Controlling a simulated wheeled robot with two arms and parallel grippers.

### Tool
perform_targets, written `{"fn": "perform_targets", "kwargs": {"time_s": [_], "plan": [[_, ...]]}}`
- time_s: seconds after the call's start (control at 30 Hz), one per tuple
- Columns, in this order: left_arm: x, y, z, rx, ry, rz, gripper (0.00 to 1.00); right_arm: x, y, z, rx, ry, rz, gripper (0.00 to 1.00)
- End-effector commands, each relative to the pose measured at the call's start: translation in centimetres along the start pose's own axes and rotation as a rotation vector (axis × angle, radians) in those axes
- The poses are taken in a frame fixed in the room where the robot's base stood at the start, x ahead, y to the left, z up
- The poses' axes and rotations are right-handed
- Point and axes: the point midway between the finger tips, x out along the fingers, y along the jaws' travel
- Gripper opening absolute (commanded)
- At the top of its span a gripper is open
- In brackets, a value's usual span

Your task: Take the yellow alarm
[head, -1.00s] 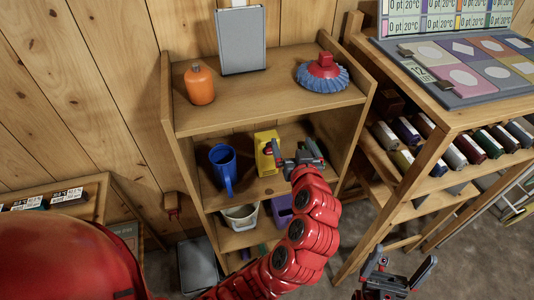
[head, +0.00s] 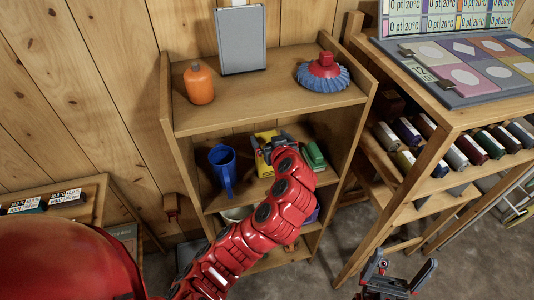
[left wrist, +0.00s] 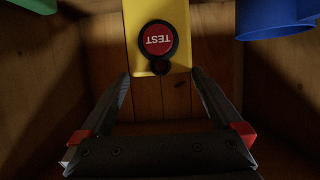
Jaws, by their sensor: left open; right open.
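The yellow alarm (head: 264,139) stands on the middle shelf of the wooden rack, partly hidden by my left gripper in the head view. In the left wrist view the alarm (left wrist: 143,15) shows a round red TEST button. My left gripper (head: 270,149) is open right in front of it. In the left wrist view the open fingers (left wrist: 161,75) lie to either side of the alarm's near end, with a gap on both sides. My right gripper (head: 398,277) is open and empty at the lower right, far from the rack.
A blue mug (head: 222,168) stands left of the alarm and a green object (head: 314,156) stands to its right. The upper shelf (head: 260,97) lies above. It holds an orange bottle (head: 199,83), a grey panel (head: 240,40) and a blue-bristled brush (head: 322,74).

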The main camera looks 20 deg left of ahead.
Motion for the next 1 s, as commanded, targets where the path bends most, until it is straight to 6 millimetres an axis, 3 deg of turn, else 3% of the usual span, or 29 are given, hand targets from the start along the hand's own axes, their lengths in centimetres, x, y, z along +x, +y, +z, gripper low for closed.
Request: {"fn": "perform_targets", "kwargs": {"time_s": [0.17, 0.37, 0.5, 0.83, 1.0], "plan": [[0.9, -0.1, -0.1, 0.001, -0.002, -0.002, 1.00, 0.9, 0.0, -0.1, 0.000, 0.000, 0.000, 1.00], [3.5, -0.4, 0.2, 0.004, -0.004, -0.004, 1.00, 3.0, 0.1, -0.5, 0.000, 0.000, 0.000, 1.00], [4.9, -0.2, 0.2, 0.001, 0.000, 0.000, 1.00, 3.3, 0.2, -0.6, 0.000, 0.000, 0.000, 1.00], [5.6, -0.3, 0.5, 0.001, 0.000, 0.000, 1.00, 3.4, 0.2, -0.6, 0.000, 0.000, 0.000, 1.00], [5.6, -0.3, 0.5, 0.001, 0.000, 0.000, 0.71, 3.3, 0.2, -0.6, 0.000, 0.000, 0.000, 1.00]]}}
